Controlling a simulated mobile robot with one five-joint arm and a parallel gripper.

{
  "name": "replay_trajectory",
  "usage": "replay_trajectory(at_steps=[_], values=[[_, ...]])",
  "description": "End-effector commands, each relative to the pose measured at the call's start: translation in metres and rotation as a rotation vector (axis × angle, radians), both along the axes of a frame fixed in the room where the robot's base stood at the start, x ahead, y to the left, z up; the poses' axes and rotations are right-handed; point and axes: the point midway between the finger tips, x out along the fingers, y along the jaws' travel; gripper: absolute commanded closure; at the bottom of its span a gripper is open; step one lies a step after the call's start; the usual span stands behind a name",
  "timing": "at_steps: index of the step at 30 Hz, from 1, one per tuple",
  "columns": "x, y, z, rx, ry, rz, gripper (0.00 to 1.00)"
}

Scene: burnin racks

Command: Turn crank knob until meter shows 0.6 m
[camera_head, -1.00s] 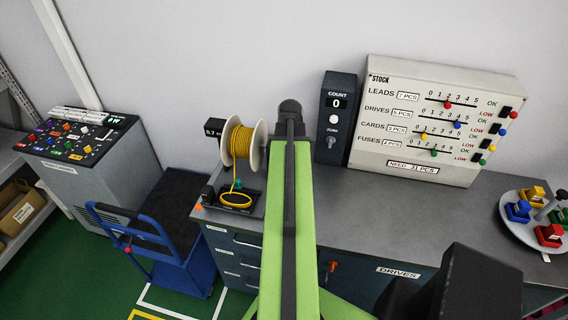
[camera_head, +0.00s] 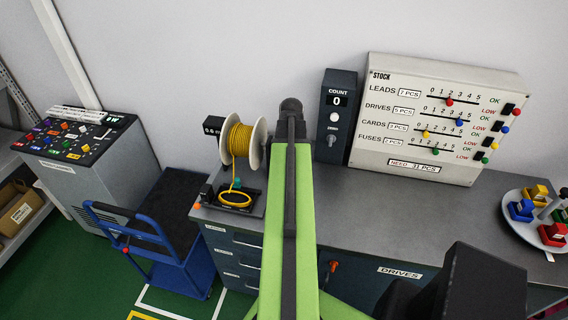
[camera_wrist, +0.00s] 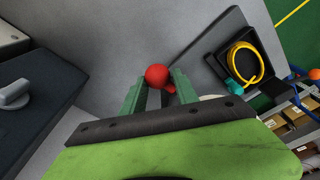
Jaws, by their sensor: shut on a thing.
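The wire spool (camera_head: 240,141), yellow wire between pale flanges, stands on the bench left of my arm. A small black meter (camera_head: 212,126) is beside its left flange; its digits start with 0, but the last is too small to read surely. The red ball crank knob (camera_wrist: 156,74) sits between the green fingers of my gripper (camera_wrist: 158,84) in the wrist view, and the gripper is shut on it. The crank's arm is mostly hidden. In the head view, my own arm hides the gripper and knob.
A yellow wire coil (camera_head: 235,198) lies in a black tray below the spool; it also shows in the wrist view (camera_wrist: 243,62). A COUNT box (camera_head: 336,115) showing 0 and a STOCK panel (camera_head: 432,120) stand right. A blue cart (camera_head: 165,240) is left.

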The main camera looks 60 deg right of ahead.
Motion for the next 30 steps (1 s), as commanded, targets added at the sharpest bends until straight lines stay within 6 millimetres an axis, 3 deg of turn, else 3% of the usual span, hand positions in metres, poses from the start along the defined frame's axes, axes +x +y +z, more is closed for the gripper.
replay_trajectory(at_steps=[7, 16, 23, 24, 30], values=[[0.001, -0.003, 0.000, -0.001, -0.002, -0.005, 1.00], [0.007, -0.024, -0.008, -0.001, -0.003, -0.005, 1.00], [0.007, -0.024, -0.008, 0.001, -0.001, -0.004, 1.00], [0.007, -0.024, -0.008, 0.001, -0.001, -0.004, 0.62], [0.007, -0.024, -0.008, 0.001, 0.000, -0.003, 0.39]])
